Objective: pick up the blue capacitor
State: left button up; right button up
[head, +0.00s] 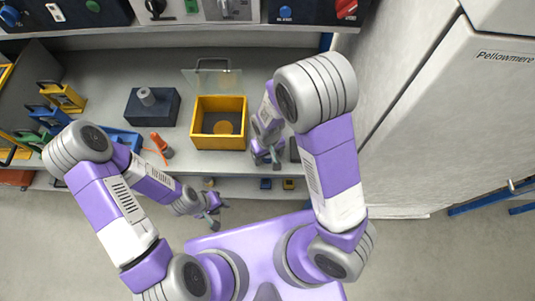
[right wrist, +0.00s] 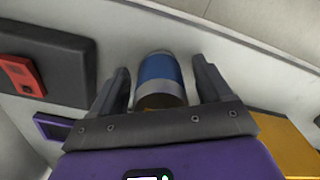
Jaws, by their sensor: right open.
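The blue capacitor (right wrist: 158,72) is a short blue cylinder with a pale silver band and a brownish near end, in the right wrist view. My right gripper (right wrist: 161,66) is open, with one finger on each side of it and a gap visible on both sides. In the head view my right gripper (head: 266,160) is over the bench right of the yellow bin; I cannot make out the capacitor there. My left gripper (head: 216,214) is in front of the bench edge, its fingers apart and empty.
A yellow bin (head: 219,102) with a round brown thing in it stands on the bench (head: 184,62). A dark block with a grey knob (head: 146,97) and an orange-red tool (head: 161,146) are to its left. A white cabinet (head: 440,120) bounds the right side.

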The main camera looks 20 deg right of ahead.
jog(key=c, duration=1.2)
